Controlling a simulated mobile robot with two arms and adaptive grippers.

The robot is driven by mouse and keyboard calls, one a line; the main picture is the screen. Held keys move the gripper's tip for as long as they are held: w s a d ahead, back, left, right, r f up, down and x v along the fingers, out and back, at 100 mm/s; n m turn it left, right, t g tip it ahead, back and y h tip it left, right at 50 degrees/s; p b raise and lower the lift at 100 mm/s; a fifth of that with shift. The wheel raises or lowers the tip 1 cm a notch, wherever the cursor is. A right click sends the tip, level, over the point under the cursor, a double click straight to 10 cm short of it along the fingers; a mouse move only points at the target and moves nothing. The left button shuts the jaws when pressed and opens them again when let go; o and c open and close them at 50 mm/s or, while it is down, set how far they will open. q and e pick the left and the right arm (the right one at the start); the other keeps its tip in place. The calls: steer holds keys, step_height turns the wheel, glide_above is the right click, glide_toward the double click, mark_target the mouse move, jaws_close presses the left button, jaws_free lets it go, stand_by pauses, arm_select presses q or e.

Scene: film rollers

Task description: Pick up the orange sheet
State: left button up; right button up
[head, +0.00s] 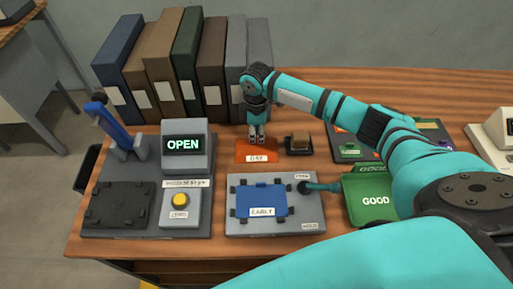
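The orange sheet (258,153) lies flat on the wooden table, in front of the row of binders, with a white label that seems to read "DAY". My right gripper (257,137) points down at the sheet's far edge, its fingertips at or just above it. The fingers look close together, but they are too small to tell whether they are apart or hold the sheet. The gripper hides part of the sheet's far edge. My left gripper is not in view.
A grey plate with a blue "EARLY" sheet (262,202) lies in front. The "OPEN" display (186,145) stands left, binders (190,70) behind, a green "GOOD" tray (356,215) right.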

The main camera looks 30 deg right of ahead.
steer(key=shift+c, duration=0.2)
jaws_close()
steer(key=shift+r, duration=0.1)
step_height(320, 180, up, 10)
steer(key=shift+a, duration=0.1)
stand_by(1.1)
